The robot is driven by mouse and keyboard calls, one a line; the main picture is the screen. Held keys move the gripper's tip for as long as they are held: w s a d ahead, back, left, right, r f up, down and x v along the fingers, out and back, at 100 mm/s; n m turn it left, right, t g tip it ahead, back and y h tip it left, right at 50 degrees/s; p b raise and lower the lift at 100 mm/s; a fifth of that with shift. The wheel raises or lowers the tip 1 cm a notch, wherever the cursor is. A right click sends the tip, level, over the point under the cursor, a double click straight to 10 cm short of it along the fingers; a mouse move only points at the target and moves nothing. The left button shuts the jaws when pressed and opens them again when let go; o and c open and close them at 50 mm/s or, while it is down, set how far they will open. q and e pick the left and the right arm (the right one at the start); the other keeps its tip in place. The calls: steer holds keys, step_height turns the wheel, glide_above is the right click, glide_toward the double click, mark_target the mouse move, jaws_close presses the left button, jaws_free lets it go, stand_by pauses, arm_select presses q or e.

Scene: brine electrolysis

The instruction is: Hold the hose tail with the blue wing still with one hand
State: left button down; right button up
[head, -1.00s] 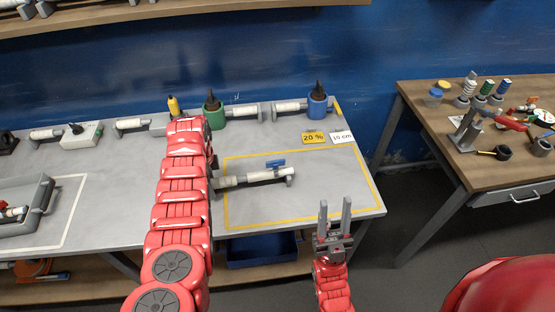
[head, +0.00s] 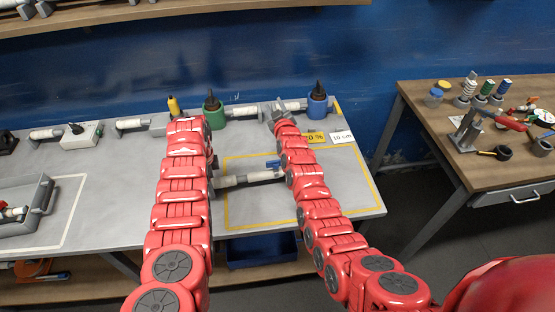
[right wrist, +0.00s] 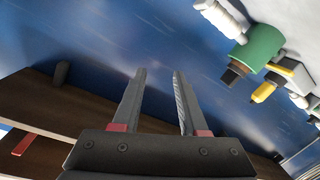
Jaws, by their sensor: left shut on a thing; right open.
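The hose tail (head: 240,180), a pale tube with a blue wing (head: 272,164), lies inside the yellow outline on the grey bench. My right forearm covers its right end in the head view. My left gripper (head: 213,180), mostly hidden by my left arm, is shut on the tube's left end. My right gripper (head: 279,107) is at the back of the bench, well beyond the tube. In the right wrist view the right gripper (right wrist: 159,74) is open, with nothing between its fingers.
A green bottle (head: 213,113) and a blue bottle (head: 318,106) stand along the back edge, with pale tubes between them. The blue wall (head: 240,60) rises behind. The bench's front right is clear.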

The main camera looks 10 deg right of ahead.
steer(key=w+a+n+g+y, duration=0.2)
steer(key=a+n+g, duration=0.1)
steer(key=a+g, duration=0.1)
steer(key=n+g+h, duration=0.3)
steer(key=n+g, duration=0.6)
steer(key=g, duration=0.4)
glide_toward(276, 161)
steer(key=f, duration=0.9)
steer(key=shift+a, duration=0.2)
jaws_close()
